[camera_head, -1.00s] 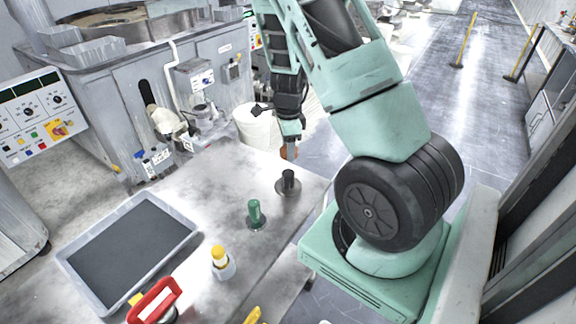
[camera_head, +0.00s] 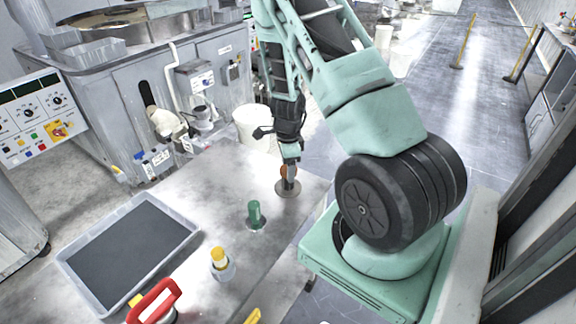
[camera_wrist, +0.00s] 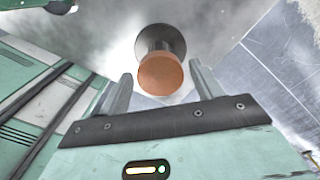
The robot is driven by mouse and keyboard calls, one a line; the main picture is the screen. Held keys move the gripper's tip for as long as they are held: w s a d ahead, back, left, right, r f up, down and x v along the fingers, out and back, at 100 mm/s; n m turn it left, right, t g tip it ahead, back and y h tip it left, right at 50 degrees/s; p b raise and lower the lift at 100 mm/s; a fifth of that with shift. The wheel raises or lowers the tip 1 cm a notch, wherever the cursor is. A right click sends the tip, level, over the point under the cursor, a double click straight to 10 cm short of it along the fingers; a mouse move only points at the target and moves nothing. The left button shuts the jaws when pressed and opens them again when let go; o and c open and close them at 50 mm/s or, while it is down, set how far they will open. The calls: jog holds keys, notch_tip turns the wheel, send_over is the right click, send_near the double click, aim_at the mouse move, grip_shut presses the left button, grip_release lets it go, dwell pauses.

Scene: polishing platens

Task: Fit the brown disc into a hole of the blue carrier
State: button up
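A round orange-brown piece (camera_wrist: 160,75) shows in the wrist view, at the near end of a short dark stem with a round flange (camera_wrist: 163,38) behind it. My gripper (camera_wrist: 162,78) is open, with one finger on each side of this piece and visible gaps between. In the head view my gripper (camera_head: 290,158) points down over the stem's round base (camera_head: 289,188), which rests on the grey table near its far right edge. The brown colour (camera_head: 287,173) shows just under the fingers. I cannot make out a blue carrier in either view.
A green-handled piece (camera_head: 255,214) and a yellow-capped bottle (camera_head: 220,262) stand nearer on the table (camera_head: 215,175). A grey tray with a dark bottom (camera_head: 190,244) lies at left, a red-handled item (camera_head: 160,298) in front. A large machine (camera_head: 120,95) stands behind.

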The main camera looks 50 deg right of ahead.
notch_tip(320, 180, up, 12)
jog(key=a+r+n+y, duration=0.1)
jog(key=a+r+n, duration=0.2)
jog(key=a+n, duration=0.7)
jog(key=a+r+n+y, duration=0.1)
jog(key=a+r+n, duration=0.35)
jog(key=a, duration=1.15)
jog(key=s+a+r+n, duration=0.2)
jog(key=s+a+n, duration=0.5)
jog(key=s+n, duration=0.1)
jog(key=s+a+r+n+h, duration=0.1)
jog(key=s+a+r+n, duration=0.2)
jog(key=s+a+n, duration=0.4)
jog(key=s+n, duration=0.2)
jog(key=n, duration=0.2)
jog(key=shift+a+p, duration=0.3)
jog(key=shift+a, duration=0.05)
jog(key=shift+s+r+n, duration=0.1)
jog(key=shift+n, duration=0.15)
